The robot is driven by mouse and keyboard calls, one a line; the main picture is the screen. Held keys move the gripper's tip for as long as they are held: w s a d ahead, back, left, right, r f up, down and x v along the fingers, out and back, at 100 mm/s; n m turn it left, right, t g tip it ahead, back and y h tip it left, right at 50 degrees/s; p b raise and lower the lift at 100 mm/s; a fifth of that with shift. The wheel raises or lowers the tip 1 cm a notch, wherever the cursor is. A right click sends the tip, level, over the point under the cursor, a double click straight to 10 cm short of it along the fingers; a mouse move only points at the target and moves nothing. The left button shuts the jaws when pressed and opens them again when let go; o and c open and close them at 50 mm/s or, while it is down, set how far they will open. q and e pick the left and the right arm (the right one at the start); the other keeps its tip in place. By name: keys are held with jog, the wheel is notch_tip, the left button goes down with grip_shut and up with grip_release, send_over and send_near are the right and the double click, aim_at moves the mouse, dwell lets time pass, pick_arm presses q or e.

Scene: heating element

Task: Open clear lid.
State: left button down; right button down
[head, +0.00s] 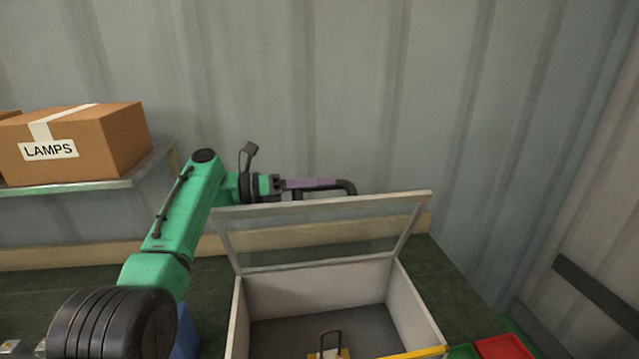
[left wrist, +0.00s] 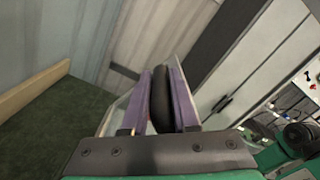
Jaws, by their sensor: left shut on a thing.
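The clear lid (head: 320,235) is a transparent pane in a pale frame. It stands raised and tilted up from the back edge of a white box (head: 393,300). My left gripper (head: 325,184) is at the lid's top edge, its purple fingers shut on the black handle (head: 348,187). In the left wrist view the handle (left wrist: 160,98) sits between the two purple fingers. The box's dark floor is visible, with a dark metal loop on a yellow base (head: 330,349) at the front. My right gripper is out of view.
A cardboard box marked LAMPS (head: 85,143) sits on a shelf (head: 90,186) at the left. A blue bin (head: 186,335) is partly hidden behind my left arm. Green (head: 462,352) and red (head: 503,347) bins stand at the lower right. A corrugated wall rises behind the bench.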

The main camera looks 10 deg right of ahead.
pick_arm(q)
jog(key=shift+f, duration=0.35)
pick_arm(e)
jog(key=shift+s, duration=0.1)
pick_arm(q)
jog(key=c, duration=0.7)
grip_release()
jog(key=shift+w+a, duration=0.1)
jog(key=shift+w, duration=0.3)
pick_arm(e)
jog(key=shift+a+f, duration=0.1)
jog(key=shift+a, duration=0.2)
pick_arm(q)
jog(key=shift+s+a+r, duration=0.15)
jog(key=shift+s+a, duration=0.05)
jog(key=shift+a, duration=0.1)
jog(key=shift+a+p, duration=0.55)
jog(key=shift+a, duration=0.5)
jog(key=a+b, duration=0.1)
jog(key=a, duration=0.5)
jog(key=a+b, duration=0.1)
jog(key=a, duration=0.5)
jog(key=shift+w+f, duration=0.1)
jog(key=shift+f, duration=0.1)
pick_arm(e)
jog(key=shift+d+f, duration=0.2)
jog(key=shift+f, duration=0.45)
